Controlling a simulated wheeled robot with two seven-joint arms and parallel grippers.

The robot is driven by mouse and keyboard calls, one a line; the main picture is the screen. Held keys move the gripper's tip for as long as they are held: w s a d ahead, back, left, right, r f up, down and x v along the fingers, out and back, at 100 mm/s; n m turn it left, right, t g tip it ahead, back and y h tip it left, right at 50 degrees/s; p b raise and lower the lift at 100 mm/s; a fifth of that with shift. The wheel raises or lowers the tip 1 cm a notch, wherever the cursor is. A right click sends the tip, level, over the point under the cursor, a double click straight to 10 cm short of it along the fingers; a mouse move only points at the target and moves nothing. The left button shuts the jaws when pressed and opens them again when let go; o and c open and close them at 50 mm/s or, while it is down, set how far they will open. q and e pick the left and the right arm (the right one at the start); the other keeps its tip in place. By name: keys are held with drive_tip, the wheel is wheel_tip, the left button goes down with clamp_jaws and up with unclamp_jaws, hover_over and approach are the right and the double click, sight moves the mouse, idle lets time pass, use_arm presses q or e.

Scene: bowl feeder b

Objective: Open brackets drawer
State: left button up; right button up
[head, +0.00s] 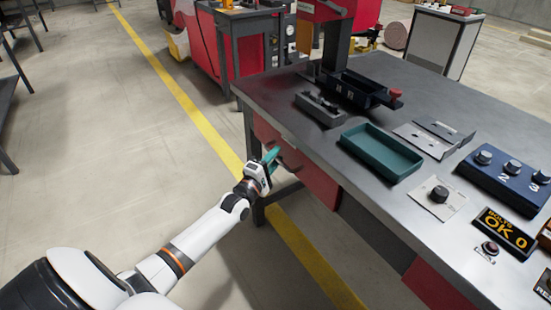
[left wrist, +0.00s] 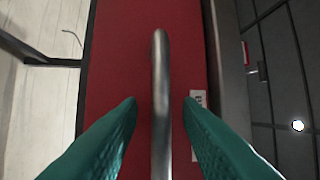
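The red drawer front (head: 312,178) is at the left end of the workbench's front side. In the left wrist view the red front (left wrist: 122,70) fills the middle, with a grey metal bar handle (left wrist: 160,75) standing out from it and a small white label (left wrist: 196,97) beside the handle. The label's text is too small to read. My left gripper (head: 270,157) is at the drawer front. Its green fingers (left wrist: 160,103) are open, one on each side of the handle, with gaps between. My right gripper is not in view.
The floor left of the bench, with a yellow line (head: 190,105), is clear around my arm.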

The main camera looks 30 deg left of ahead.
use_arm(q)
drive_tip(key=shift+w+r, duration=0.1)
drive_tip(key=shift+w, duration=0.2)
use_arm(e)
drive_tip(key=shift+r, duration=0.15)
use_arm(q)
clamp_jaws()
